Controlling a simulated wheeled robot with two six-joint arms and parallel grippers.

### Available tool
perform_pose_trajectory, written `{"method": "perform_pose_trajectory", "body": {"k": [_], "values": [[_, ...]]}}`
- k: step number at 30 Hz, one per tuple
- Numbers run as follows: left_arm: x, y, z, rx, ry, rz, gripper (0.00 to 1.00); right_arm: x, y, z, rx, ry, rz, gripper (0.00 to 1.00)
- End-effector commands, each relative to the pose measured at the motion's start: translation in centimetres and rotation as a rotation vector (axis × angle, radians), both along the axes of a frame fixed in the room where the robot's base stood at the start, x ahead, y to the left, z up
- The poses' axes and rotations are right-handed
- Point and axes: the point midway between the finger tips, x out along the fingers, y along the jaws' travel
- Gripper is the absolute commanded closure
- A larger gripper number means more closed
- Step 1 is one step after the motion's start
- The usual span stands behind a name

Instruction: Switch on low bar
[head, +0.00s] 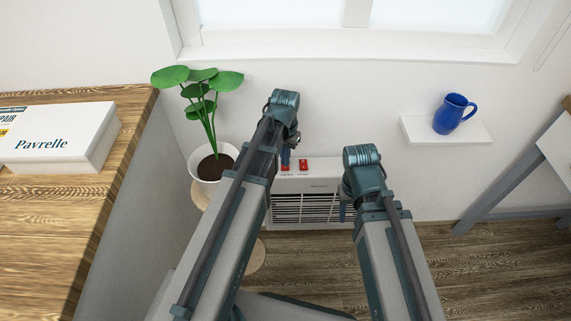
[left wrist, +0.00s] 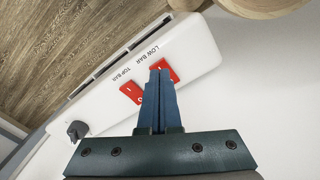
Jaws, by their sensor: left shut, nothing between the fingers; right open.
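The white heater (head: 325,177) stands on the floor against the wall, with two red switches on its top. In the left wrist view, the low bar switch (left wrist: 173,71) is under the "LOW BAR" label and partly hidden by my fingers. The top bar switch (left wrist: 130,93) is beside it. In the head view, the low bar switch (head: 285,168) is left of the top bar switch (head: 303,164). My left gripper (head: 285,161) is shut and empty, its tips (left wrist: 159,72) over or at the low bar switch; contact cannot be told. My right gripper (head: 343,213) is open, right of the switches.
A potted plant (head: 209,165) on a round wooden stool (head: 257,258) stands left of the heater. A dark knob (left wrist: 77,130) is at the heater's far end. A blue jug (head: 449,115) sits on a wall shelf (head: 418,131). A wooden counter (head: 60,225) bounds the left.

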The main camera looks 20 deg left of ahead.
Motion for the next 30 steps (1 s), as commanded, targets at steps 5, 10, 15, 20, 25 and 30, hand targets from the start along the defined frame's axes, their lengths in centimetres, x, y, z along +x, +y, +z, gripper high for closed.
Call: {"method": "perform_pose_trajectory", "body": {"k": [5,10,15,20,25,30], "values": [[0.0,0.0,-0.3,0.0,0.0,0.0,1.0,0.0,0.0,-0.3,0.0,0.0,0.0,0.5],[0.0,0.0,-0.6,0.0,0.0,0.0,1.0,0.0,0.0,-0.6,0.0,0.0,0.0,0.5],[0.0,0.0,-0.8,0.0,0.0,0.0,1.0,0.0,0.0,-0.8,0.0,0.0,0.0,0.5],[0.0,0.0,-1.0,0.0,0.0,0.0,1.0,0.0,0.0,-1.0,0.0,0.0,0.0,0.5],[0.0,0.0,-1.3,0.0,0.0,0.0,1.0,0.0,0.0,-1.3,0.0,0.0,0.0,0.5],[0.0,0.0,-1.5,0.0,0.0,0.0,1.0,0.0,0.0,-1.5,0.0,0.0,0.0,0.5]]}}
